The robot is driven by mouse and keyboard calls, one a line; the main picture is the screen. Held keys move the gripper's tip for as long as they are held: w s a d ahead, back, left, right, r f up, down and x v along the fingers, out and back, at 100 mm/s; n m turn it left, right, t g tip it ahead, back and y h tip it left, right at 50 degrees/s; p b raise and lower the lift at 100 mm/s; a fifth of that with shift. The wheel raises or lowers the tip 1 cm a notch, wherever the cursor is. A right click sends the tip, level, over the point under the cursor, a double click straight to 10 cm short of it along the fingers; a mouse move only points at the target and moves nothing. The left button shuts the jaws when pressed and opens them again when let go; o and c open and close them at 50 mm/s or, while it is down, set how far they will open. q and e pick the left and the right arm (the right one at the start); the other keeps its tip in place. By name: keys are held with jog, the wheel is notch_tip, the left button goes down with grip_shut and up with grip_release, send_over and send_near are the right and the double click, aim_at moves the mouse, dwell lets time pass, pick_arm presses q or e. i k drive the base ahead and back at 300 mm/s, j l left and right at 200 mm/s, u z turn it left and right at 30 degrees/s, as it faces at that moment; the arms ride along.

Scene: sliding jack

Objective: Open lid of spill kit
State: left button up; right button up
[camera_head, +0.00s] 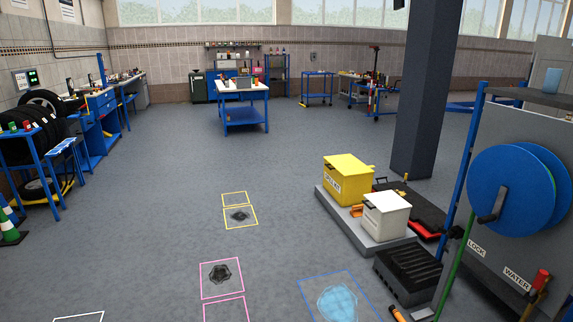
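The yellow spill kit box (346,181) stands on a low grey platform at the right of the middle of the head view. Its front carries a dark-lettered label, only partly readable. Its yellow lid (348,165) looks shut. Neither of my grippers shows in this view, so I cannot see their position or state.
A smaller white box (386,216) stands beside the yellow one on the grey platform (350,228). A dark pillar (428,90) rises behind. A blue hose reel (512,188) stands at the right. Dark and blue floor spills lie in outlined squares. The left floor is mostly clear.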

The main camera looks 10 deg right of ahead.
aim_at(347, 166)
jog(key=i+z, duration=0.35)
jog(key=i, duration=4)
